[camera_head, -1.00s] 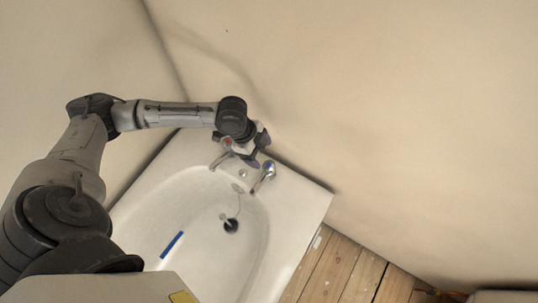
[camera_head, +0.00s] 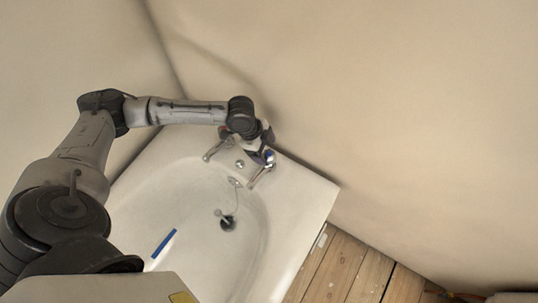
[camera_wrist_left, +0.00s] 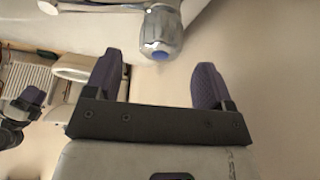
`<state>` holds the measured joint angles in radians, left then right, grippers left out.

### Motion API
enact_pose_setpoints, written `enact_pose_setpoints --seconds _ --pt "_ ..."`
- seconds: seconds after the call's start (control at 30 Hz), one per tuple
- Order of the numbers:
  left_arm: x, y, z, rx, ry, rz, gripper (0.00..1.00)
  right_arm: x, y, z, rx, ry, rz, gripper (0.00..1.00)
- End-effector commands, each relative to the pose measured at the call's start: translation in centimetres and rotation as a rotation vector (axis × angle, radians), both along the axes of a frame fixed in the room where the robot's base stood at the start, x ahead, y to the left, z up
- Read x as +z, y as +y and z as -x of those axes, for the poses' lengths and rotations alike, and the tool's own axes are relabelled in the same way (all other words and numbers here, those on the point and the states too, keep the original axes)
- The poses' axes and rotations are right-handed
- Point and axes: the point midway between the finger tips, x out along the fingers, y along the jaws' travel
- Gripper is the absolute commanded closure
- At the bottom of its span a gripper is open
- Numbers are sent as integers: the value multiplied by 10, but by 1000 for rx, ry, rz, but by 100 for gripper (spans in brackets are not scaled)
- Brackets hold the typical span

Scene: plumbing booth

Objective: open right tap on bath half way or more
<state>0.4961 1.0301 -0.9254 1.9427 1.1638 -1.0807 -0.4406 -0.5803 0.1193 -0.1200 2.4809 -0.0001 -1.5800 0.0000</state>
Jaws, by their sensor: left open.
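The white bath (camera_head: 315,200) stands in the corner with two chrome taps at its back edge. The right tap (camera_head: 259,177) has a blue cap on its knob. My left gripper (camera_head: 263,154) is open and close to this tap, hiding part of it. In the left wrist view the chrome knob of the right tap (camera_wrist_left: 163,30) is just ahead of my open left gripper (camera_wrist_left: 157,60), its blue cap between the two purple fingertips. The fingers do not grip it. A dark part with a purple tip (camera_wrist_left: 30,98) at the left edge looks like my right gripper; its jaws are unclear.
The left tap (camera_head: 214,152) is close to the left arm. Beige walls rise behind the taps. Bare wooden floorboards (camera_head: 345,270) are at the right.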

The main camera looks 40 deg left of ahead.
Motion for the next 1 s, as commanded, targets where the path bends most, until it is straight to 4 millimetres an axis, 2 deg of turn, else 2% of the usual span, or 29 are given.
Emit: enact_pose_setpoints --seconds 0.03,0.1,0.3,0.73,0.77,1.0 --pt "-11 -4 -1 -1 1 2 24 -7 0 0 -1 0 -1 39" --pt "-18 -6 -3 1 1 1 24 -10 1 0 -2 -1 -3 39" --pt "-32 -12 -5 0 0 0 24 -16 1 0 -3 0 -4 39" --pt "-37 -14 -6 0 0 0 24 -18 0 0 1 1 1 39" --pt "-37 -14 -6 0 0 0 25 -18 -1 0 1 1 3 39" --pt "-37 -14 -6 0 0 0 48 -18 -2 0 4 0 7 39"
